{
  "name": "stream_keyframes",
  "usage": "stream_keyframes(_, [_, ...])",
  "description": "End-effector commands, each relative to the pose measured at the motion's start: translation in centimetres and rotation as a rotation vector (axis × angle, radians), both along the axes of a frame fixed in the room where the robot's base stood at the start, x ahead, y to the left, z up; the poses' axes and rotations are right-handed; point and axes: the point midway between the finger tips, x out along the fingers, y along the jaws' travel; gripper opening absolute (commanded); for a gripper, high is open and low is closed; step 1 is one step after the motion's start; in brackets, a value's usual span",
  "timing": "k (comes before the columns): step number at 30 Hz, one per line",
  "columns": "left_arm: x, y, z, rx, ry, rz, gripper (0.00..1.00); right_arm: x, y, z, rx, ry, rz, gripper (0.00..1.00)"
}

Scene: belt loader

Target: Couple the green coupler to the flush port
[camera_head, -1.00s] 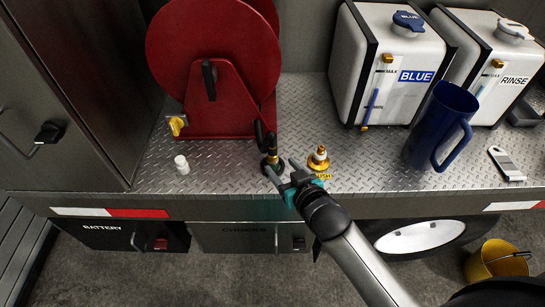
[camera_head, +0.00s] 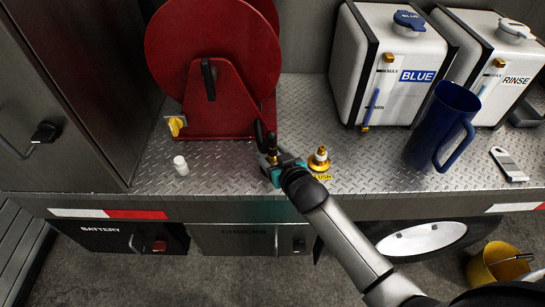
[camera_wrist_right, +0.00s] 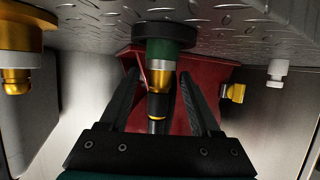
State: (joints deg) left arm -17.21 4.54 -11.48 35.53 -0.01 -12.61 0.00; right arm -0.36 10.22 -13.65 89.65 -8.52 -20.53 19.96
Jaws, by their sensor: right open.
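The green coupler (camera_wrist_right: 172,57) stands on the deck with a dark collar, a green band and a brass neck joined to a black hose. In the head view the coupler (camera_head: 271,150) is partly hidden by my right gripper (camera_head: 270,160). In the wrist view, which looks inverted, my right gripper (camera_wrist_right: 158,80) is open, with its fingers on either side of the coupler's neck; I cannot tell whether they touch it. The flush port (camera_head: 319,160), brass with a white band, stands just right of the gripper; it also shows in the wrist view (camera_wrist_right: 18,65). My left gripper is out of view.
A red hose reel (camera_head: 215,75) stands behind the coupler. A small white cylinder (camera_head: 181,165) is at left. A blue jug (camera_head: 440,125), white tanks (camera_head: 385,65) and a grey-white tag (camera_head: 508,163) are at right. The deck's front edge runs close below the gripper.

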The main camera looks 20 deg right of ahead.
Motion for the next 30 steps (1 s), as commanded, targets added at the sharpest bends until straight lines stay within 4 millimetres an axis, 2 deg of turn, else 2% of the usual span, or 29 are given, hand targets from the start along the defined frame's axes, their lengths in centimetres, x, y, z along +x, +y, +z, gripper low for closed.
stream_keyframes(2, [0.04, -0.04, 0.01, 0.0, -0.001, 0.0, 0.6, -0.02, 0.01, 0.02, 0.0, 0.0, 0.0, 0.64])
stream_keyframes(19, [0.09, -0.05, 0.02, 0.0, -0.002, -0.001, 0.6, -0.05, -0.04, 0.0, 0.0, 0.0, 0.0, 0.01])
stream_keyframes(30, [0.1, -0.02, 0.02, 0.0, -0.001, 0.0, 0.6, -0.05, -0.04, -0.01, -0.001, 0.001, 0.0, 0.0])
